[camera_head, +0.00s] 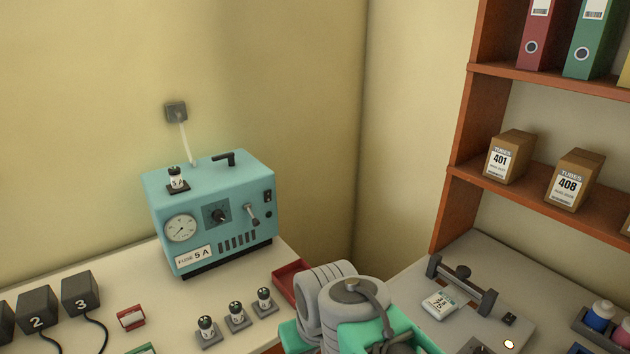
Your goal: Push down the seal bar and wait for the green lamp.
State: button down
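The seal bar (483,303) is a dark grey bar with end blocks, set slantwise on a pale sealer (461,326) on the right-hand counter. It seems to be raised, though its exact height is hard to tell. A white labelled pouch (439,306) lies at the near left side of the bar. A small round lamp (509,344) near the front of the sealer glows pale yellow-white, not green. My grey and green arm fills the bottom middle, left of the sealer. My gripper's fingers do not show.
A teal box (212,215) with a gauge stands on the left counter, with several small fuse-like parts (236,315) before it. A red tray (290,283) sits beside my arm. A rack with bottles (599,316) is right of the sealer. Shelves (545,190) hang above.

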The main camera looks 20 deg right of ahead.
aim_at(462, 273)
jog(key=k, duration=0.85)
jog(key=u, duration=1.05)
jog(key=i, duration=0.65)
jog(key=z, duration=2.6)
jog(key=i, duration=0.5)
jog(key=z, duration=0.1)
jog(key=k, duration=0.2)
jog(key=u, duration=0.05)
